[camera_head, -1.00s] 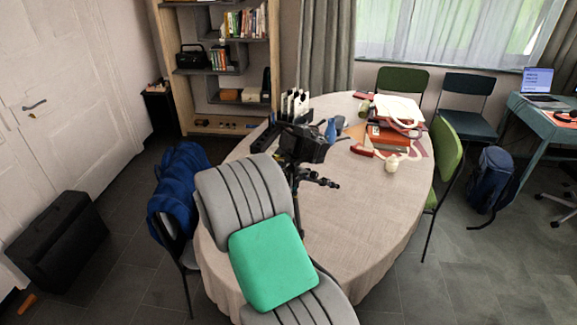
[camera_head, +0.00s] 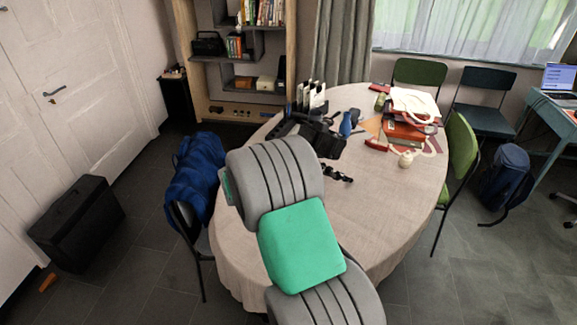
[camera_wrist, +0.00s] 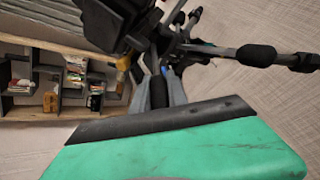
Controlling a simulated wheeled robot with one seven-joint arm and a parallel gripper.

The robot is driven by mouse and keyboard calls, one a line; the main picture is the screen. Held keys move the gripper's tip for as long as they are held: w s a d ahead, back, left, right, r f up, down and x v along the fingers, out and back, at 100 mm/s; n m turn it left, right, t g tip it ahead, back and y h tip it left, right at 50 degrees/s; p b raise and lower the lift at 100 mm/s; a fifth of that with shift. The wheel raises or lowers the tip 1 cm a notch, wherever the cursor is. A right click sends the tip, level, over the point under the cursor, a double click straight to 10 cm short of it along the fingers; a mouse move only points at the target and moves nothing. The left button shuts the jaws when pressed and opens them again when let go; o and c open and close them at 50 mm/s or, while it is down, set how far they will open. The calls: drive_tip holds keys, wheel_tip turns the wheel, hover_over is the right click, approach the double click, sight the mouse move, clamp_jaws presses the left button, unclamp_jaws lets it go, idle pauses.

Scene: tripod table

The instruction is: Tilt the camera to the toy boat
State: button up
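The black camera (camera_head: 325,142) stands on its tripod at the table's left side, partly hidden behind my arm in the head view. A black tripod handle (camera_head: 337,173) sticks out to the right of my arm. In the wrist view the dark camera body (camera_wrist: 112,22) fills the top, and a padded black handle (camera_wrist: 257,55) reaches right. My gripper (camera_wrist: 160,85) shows its two grey fingers apart, close below the tripod head. A dark rod shows between them; I cannot tell whether they touch it. I cannot make out a toy boat for certain.
The tabletop's front right is clear.

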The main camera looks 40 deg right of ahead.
drive_tip(key=o, duration=0.4)
drive_tip(key=shift+o, duration=0.2)
drive_tip(key=b+v, duration=0.1)
drive_tip(key=v, duration=0.7)
